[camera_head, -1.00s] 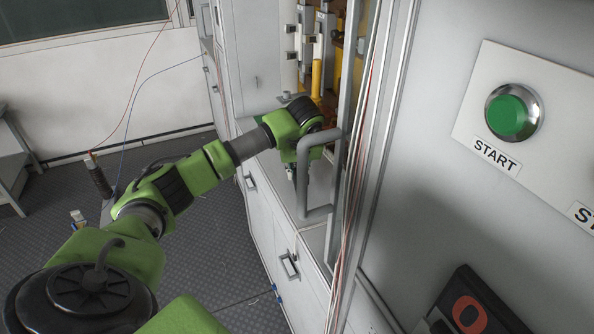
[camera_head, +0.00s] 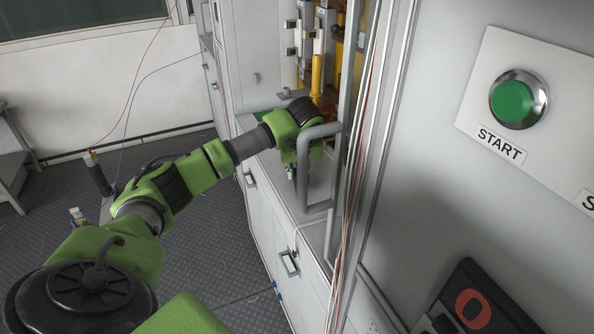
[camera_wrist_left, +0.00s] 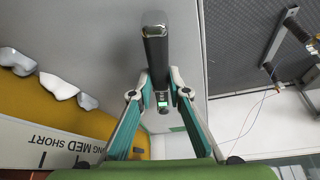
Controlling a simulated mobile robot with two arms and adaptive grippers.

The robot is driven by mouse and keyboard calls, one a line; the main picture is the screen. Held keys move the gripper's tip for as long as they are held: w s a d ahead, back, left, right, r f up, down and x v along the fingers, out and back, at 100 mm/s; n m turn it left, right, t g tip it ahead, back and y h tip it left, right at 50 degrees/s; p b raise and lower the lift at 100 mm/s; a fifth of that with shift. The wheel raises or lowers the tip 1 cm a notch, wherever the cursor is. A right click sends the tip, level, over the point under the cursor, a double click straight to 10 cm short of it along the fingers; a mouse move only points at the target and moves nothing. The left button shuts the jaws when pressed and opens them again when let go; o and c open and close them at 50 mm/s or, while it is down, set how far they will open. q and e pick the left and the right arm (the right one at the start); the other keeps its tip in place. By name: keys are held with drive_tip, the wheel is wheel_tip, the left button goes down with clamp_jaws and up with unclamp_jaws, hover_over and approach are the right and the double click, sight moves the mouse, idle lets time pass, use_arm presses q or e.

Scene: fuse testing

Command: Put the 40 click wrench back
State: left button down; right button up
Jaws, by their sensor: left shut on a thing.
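In the left wrist view my left gripper (camera_wrist_left: 160,88) is shut on the click wrench (camera_wrist_left: 155,50), a dark bar with a rounded metallic end and a small green-lit display between the fingers. Its number cannot be read. In the head view my left gripper (camera_head: 291,170) points down over the grey worktop, partly behind a grey bar handle; the wrench cannot be made out there. My right gripper is not in view.
The grey bar handle (camera_head: 304,180) and a metal upright (camera_head: 362,170) stand close by the gripper. Yellow fixtures (camera_head: 317,75) are behind it. A green START button (camera_head: 513,103) is at right.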

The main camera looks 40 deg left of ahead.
use_arm(q)
drive_tip(key=shift+f, duration=0.45)
drive_tip(key=c, duration=1.8)
unclamp_jaws()
drive_tip(key=shift+c, duration=0.2)
drive_tip(key=v, duration=1.2)
